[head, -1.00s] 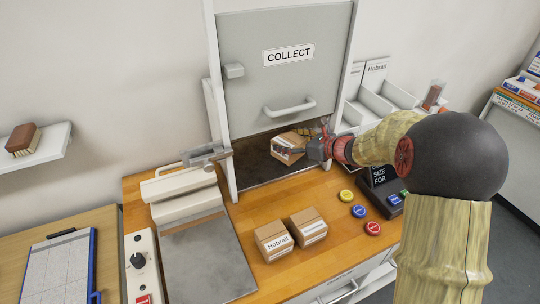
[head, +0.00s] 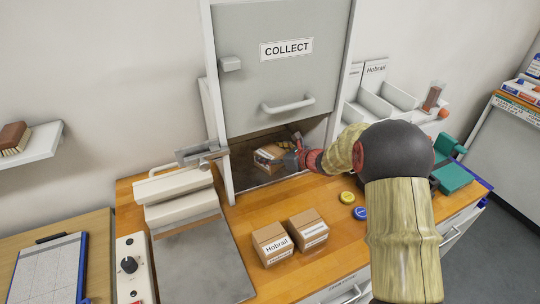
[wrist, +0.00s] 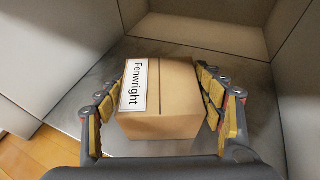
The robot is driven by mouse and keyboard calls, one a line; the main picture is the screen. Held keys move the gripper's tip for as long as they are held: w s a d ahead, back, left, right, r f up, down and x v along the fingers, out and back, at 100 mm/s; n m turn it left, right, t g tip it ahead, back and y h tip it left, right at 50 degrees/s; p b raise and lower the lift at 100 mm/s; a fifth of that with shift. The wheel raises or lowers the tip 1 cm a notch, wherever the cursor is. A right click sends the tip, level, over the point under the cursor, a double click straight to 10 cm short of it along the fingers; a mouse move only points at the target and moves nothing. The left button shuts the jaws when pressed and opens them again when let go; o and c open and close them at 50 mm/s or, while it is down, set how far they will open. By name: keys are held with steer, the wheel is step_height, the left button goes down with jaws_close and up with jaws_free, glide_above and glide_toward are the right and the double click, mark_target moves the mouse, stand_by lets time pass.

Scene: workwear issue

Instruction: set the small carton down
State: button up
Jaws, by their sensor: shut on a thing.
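The small carton (wrist: 172,95) is brown cardboard with a white label reading "Fenwright" in the wrist view. My gripper (wrist: 167,105) is shut on it, with yellow-padded fingers on its left and right sides. In the head view the carton (head: 268,156) is inside the opening of the COLLECT hatch, low over its dark metal floor (head: 246,179). My gripper (head: 290,155) reaches in from the right and partly covers it. I cannot tell whether the carton touches the floor.
The raised COLLECT door (head: 275,80) hangs above the opening. Two cartons, one labelled Hobrail (head: 272,244) and another (head: 308,229), stand on the wooden counter (head: 228,215) in front. Yellow (head: 347,197) and blue (head: 360,213) buttons are to the right.

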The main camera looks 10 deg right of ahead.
steer(key=shift+r, duration=0.1)
steer(key=o, duration=1.3)
